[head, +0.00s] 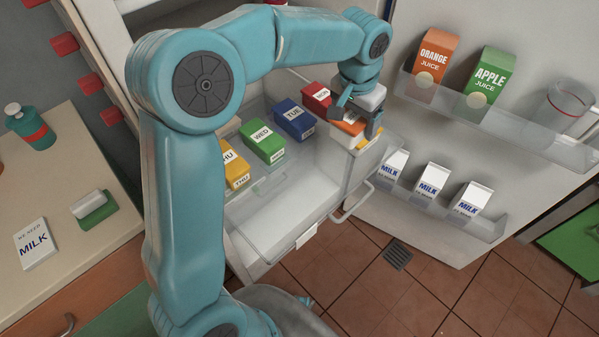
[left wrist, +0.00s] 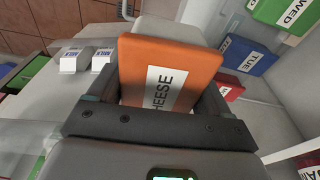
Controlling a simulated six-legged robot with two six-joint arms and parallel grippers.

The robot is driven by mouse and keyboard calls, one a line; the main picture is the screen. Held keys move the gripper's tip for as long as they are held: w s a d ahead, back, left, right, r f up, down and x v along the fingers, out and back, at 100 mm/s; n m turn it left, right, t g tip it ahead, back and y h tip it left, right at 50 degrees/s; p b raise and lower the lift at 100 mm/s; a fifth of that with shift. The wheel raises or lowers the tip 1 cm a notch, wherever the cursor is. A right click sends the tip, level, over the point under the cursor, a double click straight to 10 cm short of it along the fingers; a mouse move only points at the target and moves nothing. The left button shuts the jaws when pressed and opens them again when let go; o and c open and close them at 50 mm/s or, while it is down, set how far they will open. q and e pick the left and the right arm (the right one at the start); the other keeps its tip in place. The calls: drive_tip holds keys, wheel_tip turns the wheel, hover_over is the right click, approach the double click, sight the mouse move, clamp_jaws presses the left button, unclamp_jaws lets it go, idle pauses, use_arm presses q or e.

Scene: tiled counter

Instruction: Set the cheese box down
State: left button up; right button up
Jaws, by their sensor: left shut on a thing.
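The cheese box (left wrist: 172,72) is orange with a white label reading CHEESE. It is clamped between the jaws of my left gripper (left wrist: 155,100) in the left wrist view. In the head view my left gripper (head: 357,112) is over the right part of the clear open drawer (head: 285,222), pointing down. Little of the orange box (head: 349,126) shows there, beside the red MON box. A pale block-like surface lies beyond the box in the wrist view; I cannot tell whether the box touches anything below. My right gripper is not in view.
In the drawer stand the red MON (head: 317,97), blue TUE (head: 294,119), green WED (head: 262,142) and yellow THU (head: 236,166) boxes. The drawer's front part is bare. The door at right holds juice cartons (head: 433,66) above and milk cartons (head: 432,180) below.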

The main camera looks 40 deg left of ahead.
use_arm(q)
drive_tip(key=b, duration=0.6)
hover_over(328, 169)
drive_tip(key=b, duration=0.1)
drive_tip(key=shift+m, duration=0.3)
drive_tip(key=f+b, duration=0.1)
drive_tip(key=f, duration=0.3)
drive_tip(key=f+b, duration=0.2)
drive_tip(key=f, duration=0.3)
drive_tip(key=f+b, duration=0.2)
drive_tip(key=f, duration=0.2)
drive_tip(key=shift+s+f, duration=0.35)
drive_tip(key=shift+s, duration=0.05)
wheel_tip(328, 169, down, 5)
drive_tip(key=shift+f+b, duration=0.15)
drive_tip(key=shift+b, duration=0.75)
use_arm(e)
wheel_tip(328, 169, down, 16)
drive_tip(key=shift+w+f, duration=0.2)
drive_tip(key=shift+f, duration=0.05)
